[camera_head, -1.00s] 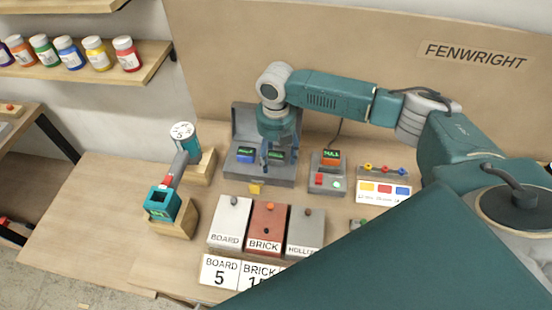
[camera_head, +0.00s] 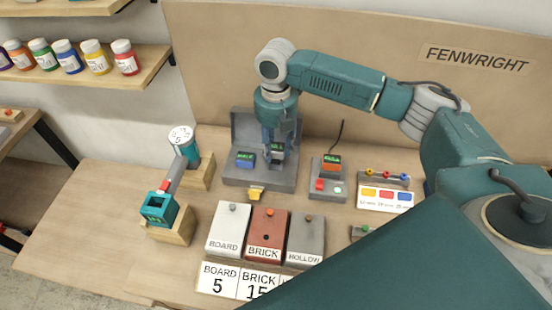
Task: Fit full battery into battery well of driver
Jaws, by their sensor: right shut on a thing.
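The teal driver (camera_head: 186,147) lies tilted on wooden rests, with its square open battery well (camera_head: 159,206) facing up at the near end. My right gripper (camera_head: 276,142) points down over the open grey case (camera_head: 262,181) and is shut on a dark battery (camera_head: 277,153) with a small green display. The battery looks upright and slightly raised; its lower end is at the case and I cannot tell whether it touches. A blue battery (camera_head: 246,160) with a green display sits in the case's left side. Display words are too small to read surely. My left gripper is not in view.
A charger (camera_head: 327,186) holding an orange battery (camera_head: 331,163) stands right of the case. In front are BOARD (camera_head: 228,228), BRICK (camera_head: 267,233) and HOLLOW (camera_head: 305,238) blocks. A yellow latch (camera_head: 257,192) juts from the case. Bare table lies between case and driver.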

